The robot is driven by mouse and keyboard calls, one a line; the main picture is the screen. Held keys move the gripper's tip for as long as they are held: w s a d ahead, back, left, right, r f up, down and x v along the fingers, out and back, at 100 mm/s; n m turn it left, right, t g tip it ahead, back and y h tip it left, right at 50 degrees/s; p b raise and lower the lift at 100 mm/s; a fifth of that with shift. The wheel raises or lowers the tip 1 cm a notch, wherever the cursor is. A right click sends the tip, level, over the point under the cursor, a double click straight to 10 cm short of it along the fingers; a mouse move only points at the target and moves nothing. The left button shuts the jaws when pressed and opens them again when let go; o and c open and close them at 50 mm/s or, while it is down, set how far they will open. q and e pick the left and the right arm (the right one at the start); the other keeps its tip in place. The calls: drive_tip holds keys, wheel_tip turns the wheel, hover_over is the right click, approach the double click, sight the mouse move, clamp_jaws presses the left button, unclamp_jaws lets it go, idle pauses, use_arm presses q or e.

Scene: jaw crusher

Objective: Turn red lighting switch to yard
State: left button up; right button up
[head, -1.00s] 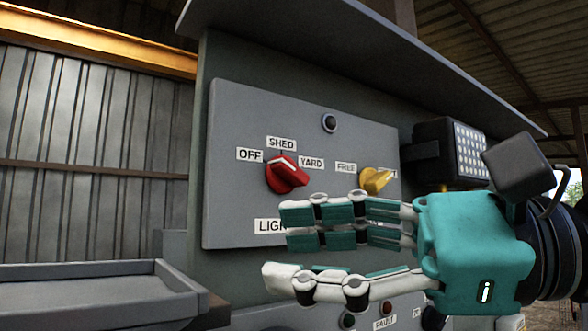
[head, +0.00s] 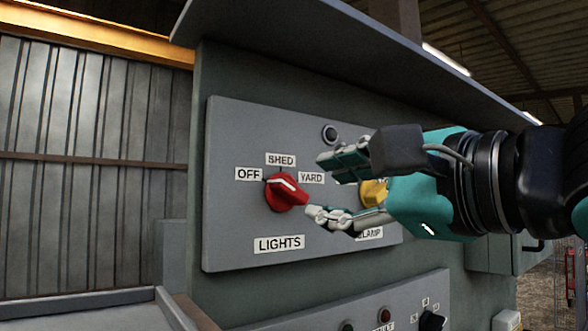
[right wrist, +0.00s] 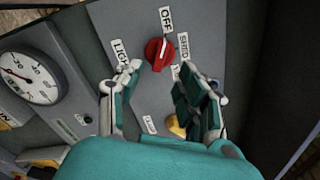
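The red lighting switch (head: 285,192) sits on a grey panel among the OFF, SHED and YARD labels, above the LIGHTS label. It also shows in the right wrist view (right wrist: 159,54), where its white line seems to point towards OFF; the exact setting is hard to tell. My right gripper (head: 322,188) is open, just right of the switch, with the lower fingertip close to the knob. Contact cannot be told. In the right wrist view the fingers (right wrist: 160,78) are spread below the knob, with nothing between them. My left gripper is not in view.
A yellow switch (head: 373,192) is partly hidden behind my right gripper, above the LAMP label. A round dark button (head: 330,133) is above. A lower panel (head: 365,312) has indicators and a black knob. A grey tray (head: 90,303) stands at lower left.

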sight(296, 191)
drive_tip(key=p+x, duration=0.2)
drive_tip(key=x, duration=0.4)
drive_tip(key=shift+w+a+r+p, duration=0.1)
drive_tip(key=shift+r+p, duration=0.05)
drive_tip(key=shift+p, duration=0.25)
drive_tip(key=shift+w+a, duration=0.35)
drive_tip(key=shift+w, duration=0.15)
clamp_jaws()
